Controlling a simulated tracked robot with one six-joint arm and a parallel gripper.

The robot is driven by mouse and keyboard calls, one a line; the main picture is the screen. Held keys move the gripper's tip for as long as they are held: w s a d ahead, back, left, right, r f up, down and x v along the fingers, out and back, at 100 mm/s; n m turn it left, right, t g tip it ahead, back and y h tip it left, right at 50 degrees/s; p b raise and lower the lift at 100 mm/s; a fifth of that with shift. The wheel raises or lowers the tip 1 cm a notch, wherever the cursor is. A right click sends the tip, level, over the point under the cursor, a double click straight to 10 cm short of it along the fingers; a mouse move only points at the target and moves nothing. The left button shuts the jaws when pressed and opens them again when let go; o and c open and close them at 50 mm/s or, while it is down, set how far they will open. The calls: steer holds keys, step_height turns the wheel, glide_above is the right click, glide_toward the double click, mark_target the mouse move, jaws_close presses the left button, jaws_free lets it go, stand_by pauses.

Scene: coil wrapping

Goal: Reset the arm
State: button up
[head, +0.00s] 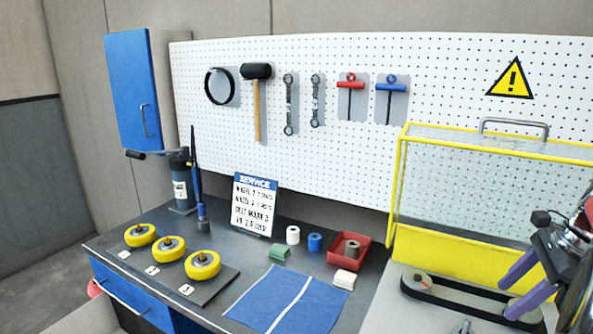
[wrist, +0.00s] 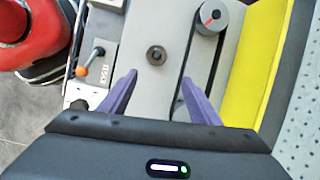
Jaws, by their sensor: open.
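My gripper (head: 524,284) is at the right edge of the head view, above the belt machine. Its two purple fingers are apart with nothing between them. In the wrist view my gripper (wrist: 152,100) is open over the grey machine plate (wrist: 138,50). A black belt (wrist: 190,62) runs round a grey pulley (wrist: 212,17) with a red mark, and passes by the right finger. The belt (head: 450,297) and pulley (head: 416,279) also show in the head view. The belt's near end is partly hidden by my fingers. I cannot tell whether a finger touches the belt.
A yellow-framed guard (head: 440,255) stands behind the belt. A small dark round knob (wrist: 156,55) and an orange-tipped lever (wrist: 84,70) are on the machine. The bench to the left holds yellow wheels (head: 202,265), a blue cloth (head: 285,305), a red tray (head: 338,246) and a service sign (head: 254,205).

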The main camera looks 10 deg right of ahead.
steer(key=s+a+n+t+h, duration=0.1)
steer(key=s+a+n, duration=0.1)
steer(key=a+n, duration=0.6)
steer(key=s+a+f+n+h, duration=0.1)
steer(key=a+n, duration=0.7)
steer(key=a, duration=0.9)
steer(key=s+a+f+n+t+h, duration=0.1)
steer(key=s+a+n, duration=0.2)
steer(key=a+n, duration=0.5)
steer(key=a, duration=0.5)
steer(key=shift+s+a+n+t, duration=0.3)
steer(key=shift+s+a, duration=0.05)
steer(key=shift+c, duration=0.5)
steer(key=shift+d, duration=0.2)
steer(key=c, duration=0.4)
steer(key=shift+d, duration=0.1)
steer(key=shift+c, duration=0.8)
steer(key=shift+f, duration=0.1)
